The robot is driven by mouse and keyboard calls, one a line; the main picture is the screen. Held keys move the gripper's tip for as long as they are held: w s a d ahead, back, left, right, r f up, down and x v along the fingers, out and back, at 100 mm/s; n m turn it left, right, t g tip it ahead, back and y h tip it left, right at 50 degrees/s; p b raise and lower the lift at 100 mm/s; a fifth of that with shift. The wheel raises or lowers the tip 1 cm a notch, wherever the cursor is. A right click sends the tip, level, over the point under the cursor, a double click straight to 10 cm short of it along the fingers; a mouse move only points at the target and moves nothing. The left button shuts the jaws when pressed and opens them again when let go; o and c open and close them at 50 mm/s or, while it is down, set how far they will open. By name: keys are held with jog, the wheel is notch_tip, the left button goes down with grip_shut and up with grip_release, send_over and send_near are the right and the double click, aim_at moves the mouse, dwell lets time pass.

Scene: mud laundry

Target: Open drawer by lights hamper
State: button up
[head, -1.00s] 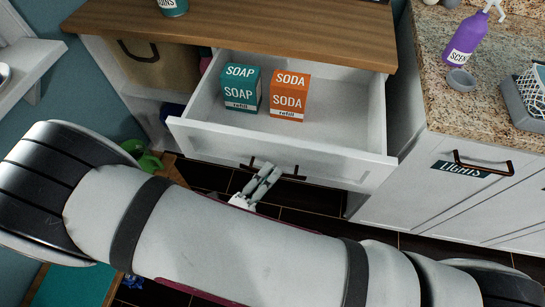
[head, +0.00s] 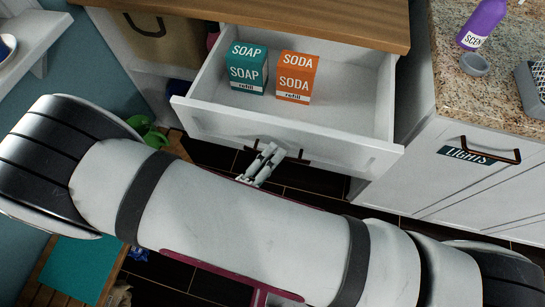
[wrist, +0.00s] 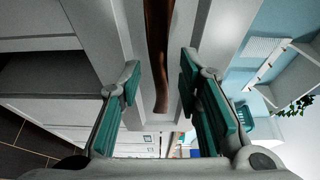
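The white drawer (head: 285,127) beside the lights hamper front (head: 440,178) stands pulled out, with its inside in view. A teal soap box (head: 247,70) and an orange soda box (head: 296,78) stand in it. Its dark bar handle (head: 296,157) is partly hidden behind my gripper (head: 265,160), which is at the drawer front. In the wrist view, the brown handle (wrist: 158,45) runs between the two teal-padded fingers of my gripper (wrist: 160,85). The fingers are apart, with gaps on both sides of the handle. Whether either touches it, I cannot tell.
The hamper front carries a LIGHTS label (head: 465,156) and its own dark handle (head: 491,154). A granite counter (head: 460,95) with a purple bottle (head: 482,25) is at right. A wooden top (head: 300,12) overhangs the drawer. Dark floor (head: 310,185) lies below.

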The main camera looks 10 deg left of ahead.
jog(key=v, duration=0.7)
jog(key=shift+s, duration=0.2)
jog(key=shift+a, duration=0.1)
jog(key=w+d+r+m+g+h+p, duration=0.15)
jog(key=w+d+r+m+g, duration=0.25)
jog(key=d+r+m+g, duration=0.55)
jog(key=w+d+r+m+g+h, duration=0.2)
jog(key=w+d+r+m+g, duration=0.3)
jog(key=r+m, duration=0.75)
jog(key=s+d+r+m+t+y+p, duration=0.1)
jog(key=s+d+r+m+y, duration=0.3)
jog(key=m, duration=0.9)
jog(key=s+d+r+m+t+y+p, duration=0.1)
jog(key=s+d+r+m+y, duration=0.4)
jog(key=m, duration=0.9)
jog(key=d+r+y+p, duration=0.1)
jog(key=d+r+y, duration=0.1)
jog(key=d+r, duration=0.2)
jog(key=shift+d+r, duration=0.4)
jog(key=shift+d, duration=0.6)
